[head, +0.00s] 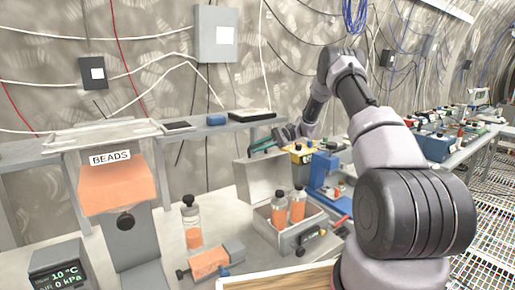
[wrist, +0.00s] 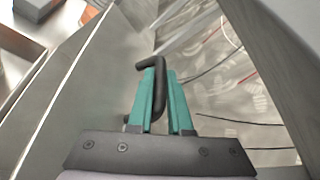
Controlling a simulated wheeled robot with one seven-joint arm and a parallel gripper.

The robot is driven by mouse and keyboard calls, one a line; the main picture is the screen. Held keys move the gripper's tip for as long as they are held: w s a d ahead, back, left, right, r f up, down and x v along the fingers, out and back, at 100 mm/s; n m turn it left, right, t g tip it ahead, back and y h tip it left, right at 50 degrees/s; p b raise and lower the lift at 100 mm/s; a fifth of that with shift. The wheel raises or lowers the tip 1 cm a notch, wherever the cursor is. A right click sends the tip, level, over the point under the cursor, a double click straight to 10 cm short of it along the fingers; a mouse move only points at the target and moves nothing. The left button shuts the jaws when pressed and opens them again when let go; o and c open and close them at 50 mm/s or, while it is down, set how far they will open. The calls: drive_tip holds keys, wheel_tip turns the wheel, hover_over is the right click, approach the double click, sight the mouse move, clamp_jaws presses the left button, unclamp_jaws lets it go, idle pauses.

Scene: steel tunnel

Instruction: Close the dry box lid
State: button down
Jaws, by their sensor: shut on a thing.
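The dry box (head: 298,234) is a grey box on the bench in the middle of the head view, with two orange-filled bottles (head: 279,211) standing in it. Its lid (head: 262,180) stands raised at the back, open. In the wrist view the lid (wrist: 95,85) is a broad grey panel to the left of the fingers. My gripper (head: 261,146) is at the lid's top edge. In the wrist view its green fingers (wrist: 162,95) are shut on the black bent handle (wrist: 150,65) of the lid. Part of the handle is hidden between the fingers.
A bottle (head: 193,226) stands left of the box, and an orange container (head: 209,262) lies in front of it. A beads hopper (head: 116,190) is at the left. A blue device (head: 325,175) stands right of the box. A shelf (head: 220,127) runs behind.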

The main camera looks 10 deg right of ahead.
drive_tip(key=shift+d, duration=0.1)
drive_tip(key=shift+s+d+r, duration=0.3)
drive_tip(key=shift+s+r, duration=0.15)
drive_tip(key=shift+s, duration=0.2)
drive_tip(key=s+d+r+n+t+y, duration=0.1)
drive_tip(key=s+d+n+y, duration=0.2)
drive_tip(key=s, duration=0.5)
drive_tip(key=s+d+r+n+t+y, duration=0.1)
drive_tip(key=s+d+n, duration=0.35)
drive_tip(key=s, duration=0.35)
drive_tip(key=s+d+f+n+g+y, duration=0.2)
drive_tip(key=s+d+f+n, duration=0.2)
drive_tip(key=s+f+n, duration=0.5)
drive_tip(key=shift+s+d+f+y, duration=0.15)
drive_tip(key=shift+s+f+y, duration=0.15)
drive_tip(key=shift+s+f, duration=1.9)
drive_tip(key=shift+w+f, duration=0.15)
drive_tip(key=shift+f, duration=0.05)
